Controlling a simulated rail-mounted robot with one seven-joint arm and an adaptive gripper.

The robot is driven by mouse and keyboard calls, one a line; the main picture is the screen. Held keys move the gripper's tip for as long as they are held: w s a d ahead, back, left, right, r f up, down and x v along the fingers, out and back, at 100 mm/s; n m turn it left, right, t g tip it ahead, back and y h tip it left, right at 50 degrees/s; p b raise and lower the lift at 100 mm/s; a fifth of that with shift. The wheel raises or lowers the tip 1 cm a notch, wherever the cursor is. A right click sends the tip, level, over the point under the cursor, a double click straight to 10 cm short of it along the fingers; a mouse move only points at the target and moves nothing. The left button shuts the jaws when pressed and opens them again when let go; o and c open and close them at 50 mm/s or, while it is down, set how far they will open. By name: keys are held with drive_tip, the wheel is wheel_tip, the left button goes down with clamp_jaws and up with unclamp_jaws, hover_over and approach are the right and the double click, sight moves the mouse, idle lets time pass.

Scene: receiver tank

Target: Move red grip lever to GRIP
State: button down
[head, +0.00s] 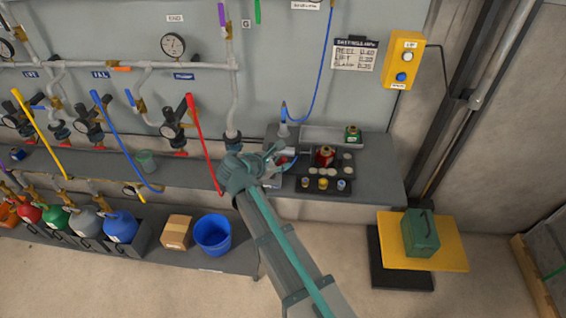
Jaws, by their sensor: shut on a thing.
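My gripper (278,158) is at the bench, beside a small grey device (271,182) left of the black tray. Its fingers are closed at a small red part (290,163), which looks like the red grip lever; the fingers and hand hide most of it. A blue bit shows beside the red. The GRIP marking cannot be read at this size. A separate long red valve handle (203,145) slants down the pipe wall, left of my gripper.
A black tray (317,166) with a red-and-brass part (325,155) and small cups is close on the right. A blue hose (320,85) hangs behind. A blue bucket (212,235) and cardboard box (176,232) stand lower left. The yellow platform (452,250) holds a green case (420,233).

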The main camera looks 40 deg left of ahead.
drive_tip(key=c, duration=1)
unclamp_jaws()
drive_tip(key=shift+c, duration=0.2)
drive_tip(key=v, duration=1.2)
